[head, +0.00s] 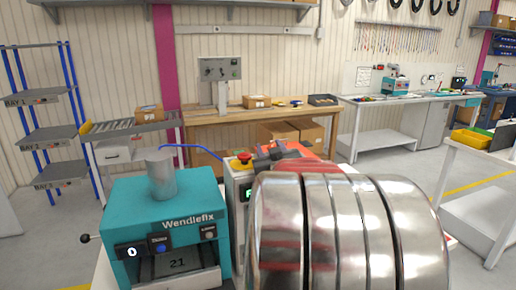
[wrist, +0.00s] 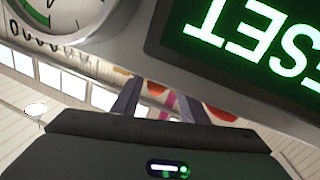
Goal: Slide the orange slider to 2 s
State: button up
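I cannot clearly make out the orange slider or its 2 s mark in either view. A grey control box (head: 238,186) with a green-lit display stands right of the teal machine, mostly hidden behind my arm.
A teal machine (head: 190,205) labelled Wendlefix stands at the left, with a grey cylinder (head: 160,174) on top. A red button (head: 243,157) tops the control box. A wooden bench (head: 230,117) with boxes is behind. Open floor (head: 400,175) lies at the right.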

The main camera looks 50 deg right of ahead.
jog(key=shift+s+d, duration=0.1)
jog(key=shift+c, duration=0.5)
grip_shut()
